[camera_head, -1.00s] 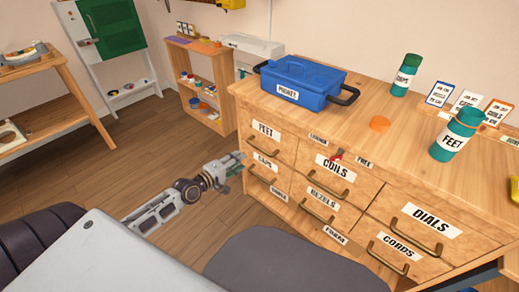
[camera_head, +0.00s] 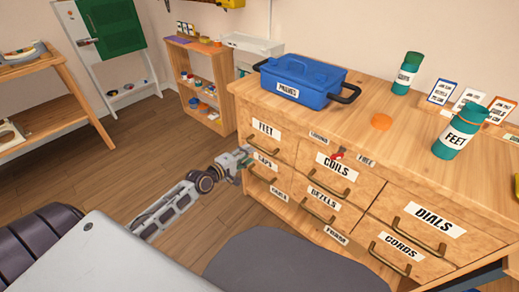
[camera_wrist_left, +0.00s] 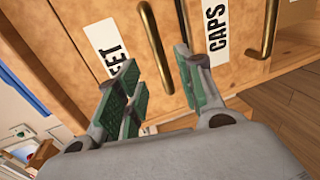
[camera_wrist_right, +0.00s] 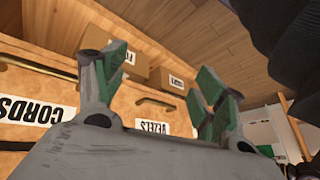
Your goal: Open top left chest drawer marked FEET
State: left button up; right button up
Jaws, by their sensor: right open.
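The FEET drawer (camera_head: 288,143) is the top left drawer of the wooden chest, and it looks shut. Its label also shows in the left wrist view (camera_wrist_left: 110,42), beside the brass FEET handle (camera_wrist_left: 155,38). My left gripper (camera_head: 245,158) is at the chest's left front, close to this handle. In the left wrist view my left gripper (camera_wrist_left: 156,88) is open, and the handle's end lies between its fingers. I cannot tell whether they touch it. My right gripper (camera_wrist_right: 155,80) shows only in the right wrist view, open and empty, facing the chest front.
The CAPS drawer, with its label (camera_wrist_left: 217,28) and handle (camera_wrist_left: 263,30), is just below FEET. A grey chair-like shape (camera_head: 285,265) is in front.

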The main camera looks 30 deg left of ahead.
aim_at(258, 148)
pick_arm(q)
jog(key=b+x, duration=0.1)
jog(key=x, duration=0.2)
jog(key=shift+w, duration=0.1)
jog(key=shift+w+d+f, duration=0.15)
jog(key=shift+w+f, duration=0.05)
jog(key=shift+w, duration=0.4)
jog(key=shift+b+x, duration=0.45)
jog(key=shift+x, duration=0.5)
jog(key=shift+w+d, duration=0.2)
jog(key=shift+w, duration=0.3)
jog(key=shift+w+d+f+b, duration=0.15)
jog(key=shift+w+b, duration=0.2)
jog(key=shift+w, duration=0.1)
pick_arm(e)
jog(key=shift+m+t+y, duration=0.3)
jog(key=shift+t+y, duration=0.1)
jog(key=shift+t, duration=0.2)
jog(key=f, duration=0.3)
jog(key=a+f, duration=0.1)
jog(key=f, duration=0.1)
jog(key=shift+f, duration=0.35)
pick_arm(q)
grip_shut()
